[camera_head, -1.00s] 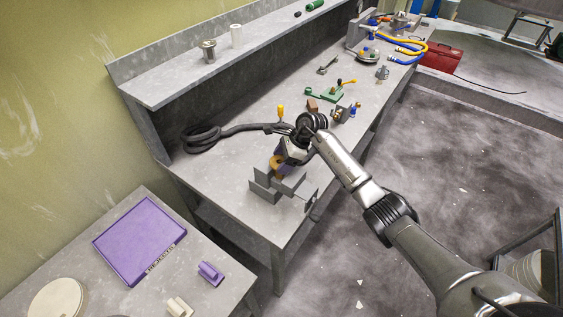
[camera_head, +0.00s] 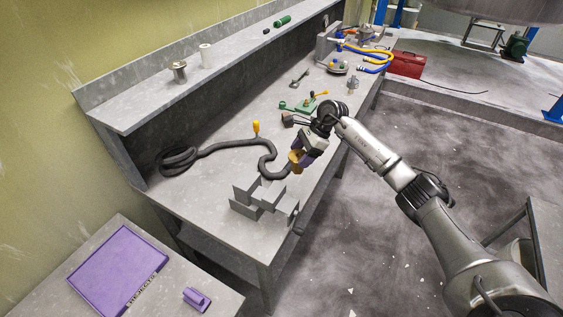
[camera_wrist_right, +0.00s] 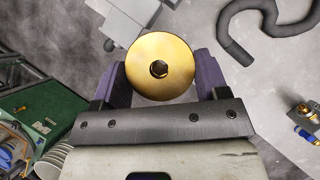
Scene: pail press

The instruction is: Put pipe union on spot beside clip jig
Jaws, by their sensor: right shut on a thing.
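My right gripper (camera_head: 297,163) is shut on a gold-coloured round part, apparently the pipe union (camera_head: 295,157). In the right wrist view the union (camera_wrist_right: 160,62) shows as a disc with a dark hex centre between the purple fingers. It is held above the front of the bench, beyond the grey stepped metal fixture (camera_head: 246,207). A green fixture with a yellow-tipped handle (camera_head: 300,107) sits farther back. I cannot tell which fixture is the clip jig, and no marked spot is clear. My left gripper is not in view.
A black hose (camera_head: 225,145) lies on the bench (camera_head: 215,215) beside a yellow-handled tool (camera_head: 256,128). A purple tray (camera_head: 115,270) and purple block (camera_head: 197,299) are on the near table.

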